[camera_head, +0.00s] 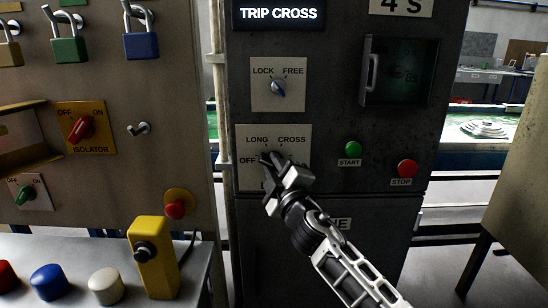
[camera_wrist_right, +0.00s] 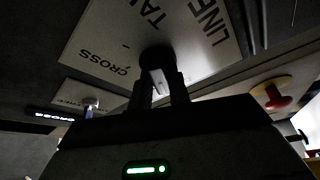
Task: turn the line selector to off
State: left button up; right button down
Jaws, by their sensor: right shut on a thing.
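The line selector's pale plate (camera_head: 246,133) is on the dark cabinet, with LONG, CROSS and OFF readable. The lower part of the plate is hidden by my right gripper (camera_head: 273,178). In the right wrist view, the dark round selector knob (camera_wrist_right: 155,58) sits between the two fingers, in the middle of the plate (camera_wrist_right: 108,40), which shows CROSS, LINE and part of another label. My right gripper is shut on the knob. A small pale mark shows at the knob, but I cannot tell which label it points to. My left gripper is not in view.
Above is a LOCK/FREE switch (camera_head: 278,88) and a display (camera_head: 280,13) reading TRIP CROSS. A green START button (camera_head: 353,148) and red STOP button (camera_head: 407,168) are to the right. A panel with padlocks (camera_head: 141,45) and an isolator switch (camera_head: 81,128) stands left.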

jog(key=shift+n+g, duration=0.6)
jog(key=shift+n, duration=0.8)
jog(key=c, duration=1.3)
grip_release()
jog(key=b+v, duration=0.2)
jog(key=v, duration=1.4)
jog(key=shift+d, duration=0.1)
